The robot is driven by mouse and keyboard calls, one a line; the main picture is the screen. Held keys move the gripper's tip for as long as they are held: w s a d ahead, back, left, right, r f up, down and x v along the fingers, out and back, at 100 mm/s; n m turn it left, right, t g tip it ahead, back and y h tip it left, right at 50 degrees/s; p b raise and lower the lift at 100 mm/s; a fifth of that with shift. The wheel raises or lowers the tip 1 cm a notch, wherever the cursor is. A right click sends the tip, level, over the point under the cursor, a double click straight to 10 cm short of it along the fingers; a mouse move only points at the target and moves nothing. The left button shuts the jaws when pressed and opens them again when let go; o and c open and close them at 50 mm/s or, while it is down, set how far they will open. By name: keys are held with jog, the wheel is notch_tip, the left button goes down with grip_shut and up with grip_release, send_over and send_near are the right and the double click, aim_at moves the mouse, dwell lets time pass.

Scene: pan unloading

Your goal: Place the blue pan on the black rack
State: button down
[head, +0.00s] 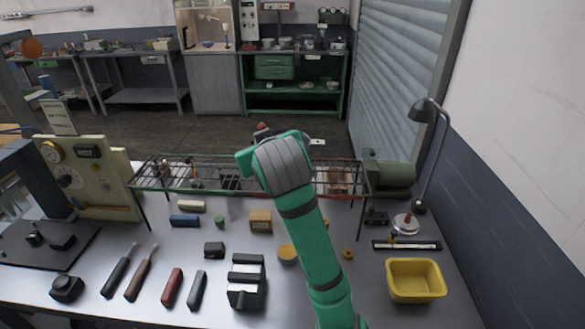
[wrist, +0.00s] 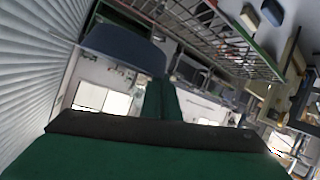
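The blue pan (wrist: 125,47) shows in the wrist view as a dark blue, flaring shape at the tips of my gripper (wrist: 162,86). The green fingers are close together and appear shut on its edge; the exact contact is hard to see. The rack (head: 205,188) is a long wire frame on dark legs, with green and red rails, across the back of the table. It also shows in the wrist view (wrist: 215,42), beside the pan and apart from it.
A yellow pan (head: 416,281) stands at the table's front right, near a desk lamp (head: 428,112). A black slotted block (head: 246,281), several hand tools and small blocks lie on the table. A panel with dials (head: 88,178) stands at the left. Small items sit on the rack.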

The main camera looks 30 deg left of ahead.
jog(key=w+f, duration=0.2)
jog(key=w+d+f, duration=0.1)
jog(key=w, duration=0.1)
jog(key=w+f, duration=0.2)
jog(key=shift+w+d+f, duration=0.2)
jog(key=shift+d+f, duration=0.1)
jog(key=shift+d, duration=0.1)
jog(key=shift+w+d+f, duration=0.1)
jog(key=shift+w+f, duration=0.3)
jog(key=shift+f, duration=0.15)
jog(key=shift+w+d+f, duration=0.1)
jog(key=shift+w+f, duration=0.05)
jog(key=shift+f, duration=0.8)
jog(key=shift+w+f, duration=0.15)
jog(key=shift+f, duration=0.75)
jog(key=c, duration=2.4)
grip_release()
jog(key=shift+f, duration=0.1)
jog(key=o, duration=0.4)
